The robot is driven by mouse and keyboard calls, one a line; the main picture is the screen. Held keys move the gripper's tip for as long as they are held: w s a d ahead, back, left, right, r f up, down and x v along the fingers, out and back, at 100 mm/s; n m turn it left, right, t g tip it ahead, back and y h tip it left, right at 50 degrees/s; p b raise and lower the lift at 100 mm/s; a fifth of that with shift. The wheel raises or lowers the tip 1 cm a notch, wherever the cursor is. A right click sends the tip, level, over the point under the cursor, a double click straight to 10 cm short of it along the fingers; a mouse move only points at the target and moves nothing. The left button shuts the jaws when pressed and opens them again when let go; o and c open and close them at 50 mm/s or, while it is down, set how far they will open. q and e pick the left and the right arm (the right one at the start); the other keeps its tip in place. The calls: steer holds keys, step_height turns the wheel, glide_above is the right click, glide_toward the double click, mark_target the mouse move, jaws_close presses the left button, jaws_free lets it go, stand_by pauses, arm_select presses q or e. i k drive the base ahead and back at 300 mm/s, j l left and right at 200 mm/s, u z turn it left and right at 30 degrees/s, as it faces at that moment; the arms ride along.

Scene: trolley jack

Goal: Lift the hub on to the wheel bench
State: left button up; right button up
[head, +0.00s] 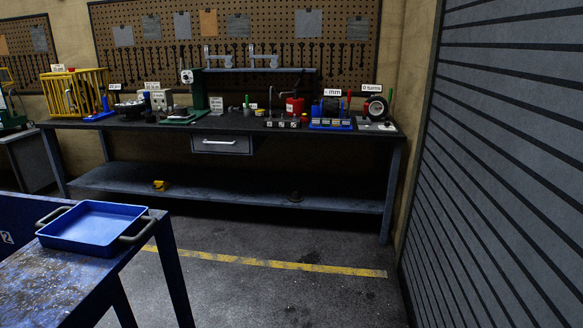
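No hub can be made out for certain. A small wheel-like disc (376,108) stands at the bench's right end by a "0 turns" label. I cannot tell which bench is the wheel bench. Neither of my grippers is in view.
A blue tray (92,207) with dark handles stands on a worn blue bench (60,285) at near left. A yellow cage (75,92) stands on the long workbench. Open floor with a yellow line (270,263) lies before it. A slatted shutter (500,170) bounds the right.

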mark_target(296, 198)
steer(key=i, duration=2.6)
